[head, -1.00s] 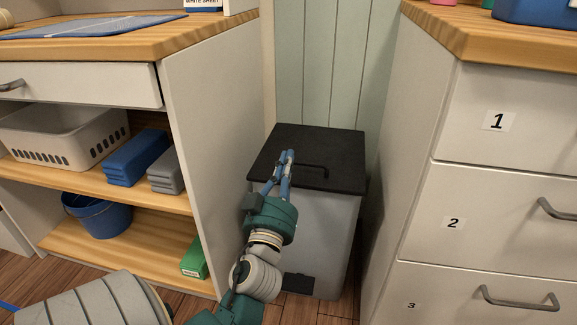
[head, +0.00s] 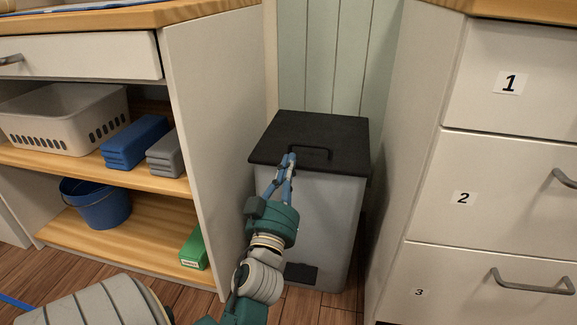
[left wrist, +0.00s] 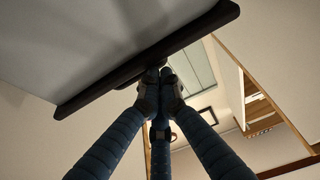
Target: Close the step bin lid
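The step bin (head: 325,225) is a pale grey box standing between the two cabinets, with a black pedal (head: 301,273) low on its front. Its black lid (head: 340,133), with a bar handle (head: 311,152), lies over the top and looks flat; a small gap cannot be ruled out. My left gripper (head: 287,160) has its blue fingers pointing up at the lid's front edge, left of the handle. Its fingertips (left wrist: 160,80) are together with nothing seen between them, close to the dark lid edge (left wrist: 150,58); contact is unclear. My right gripper is out of view.
An open shelf unit (head: 213,130) stands left, holding a white basket (head: 62,115), blue and grey folded items, a blue bucket (head: 97,205) and a green box (head: 194,250). A numbered drawer cabinet (head: 500,190) stands close on the right. Little room flanks the bin.

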